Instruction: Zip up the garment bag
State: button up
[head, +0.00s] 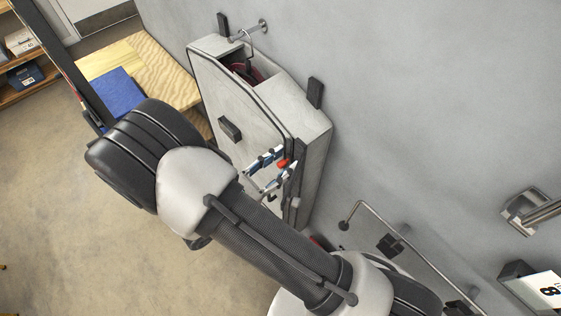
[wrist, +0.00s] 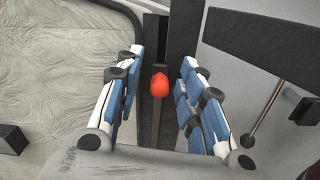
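The grey-white garment bag (head: 225,100) hangs against the wall from a hook on a wall peg. Its upper end gapes open, and a dark red garment (head: 236,68) shows inside. In the wrist view, part of the pale bag (wrist: 65,70) fills the left side. A red-orange zip pull (head: 283,164) is on the dark strip low on the bag's right side. My gripper (head: 280,168) is at the pull. In the wrist view, its blue-padded fingers (wrist: 162,62) are apart, one on each side of the red pull (wrist: 160,84), with visible gaps to both.
A wooden bench (head: 155,70) with a blue cloth (head: 115,90) stands left of the bag. A thin metal rail (head: 385,225) runs along the wall at lower right. A numbered box (head: 540,290) is at far right.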

jog(key=v, duration=1.2)
